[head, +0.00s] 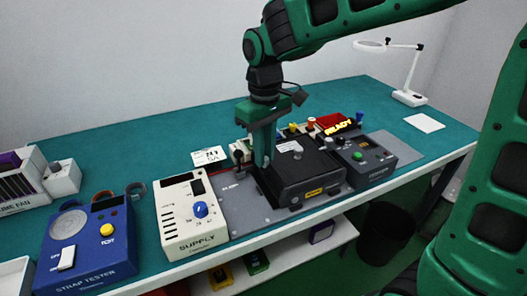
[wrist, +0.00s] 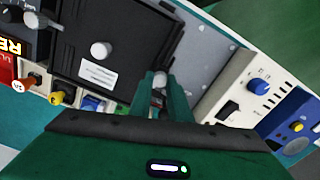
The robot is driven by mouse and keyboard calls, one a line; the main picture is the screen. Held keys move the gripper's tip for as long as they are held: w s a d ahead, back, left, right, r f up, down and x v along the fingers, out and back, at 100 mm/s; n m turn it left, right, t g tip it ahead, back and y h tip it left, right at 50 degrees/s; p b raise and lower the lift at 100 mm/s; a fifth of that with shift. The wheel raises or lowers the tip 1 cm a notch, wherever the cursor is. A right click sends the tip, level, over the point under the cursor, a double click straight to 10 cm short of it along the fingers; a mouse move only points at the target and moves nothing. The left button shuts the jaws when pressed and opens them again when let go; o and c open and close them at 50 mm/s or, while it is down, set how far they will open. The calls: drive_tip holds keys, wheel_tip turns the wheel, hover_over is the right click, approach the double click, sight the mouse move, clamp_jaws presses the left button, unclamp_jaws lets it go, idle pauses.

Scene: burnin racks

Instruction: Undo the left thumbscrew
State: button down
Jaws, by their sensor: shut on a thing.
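A black lidded fixture (head: 310,183) sits on a grey plate on the bench; its dark lid also shows in the wrist view (wrist: 125,30). My gripper (head: 264,162) points down at the lid's left rear part. In the wrist view my gripper (wrist: 162,80) has its green fingers closed around a small pale knob, the left thumbscrew (wrist: 160,77). Most of the thumbscrew is hidden by the fingers, and I cannot tell how far it is turned. Another pale round knob (wrist: 101,50) stands on the lid, apart from my gripper.
A white supply box (head: 192,220) stands left of the fixture, a blue strap tester (head: 88,250) farther left. Coloured posts (wrist: 60,96) stand close behind the fixture. The bench's back is mostly clear.

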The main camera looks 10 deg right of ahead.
drive_tip(key=shift+n, duration=0.5)
drive_tip(key=c, duration=1.7)
unclamp_jaws()
drive_tip(key=shift+o, duration=0.2)
drive_tip(key=shift+r, duration=0.15)
wheel_tip(320, 180, up, 10)
drive_tip(key=shift+r, duration=0.25)
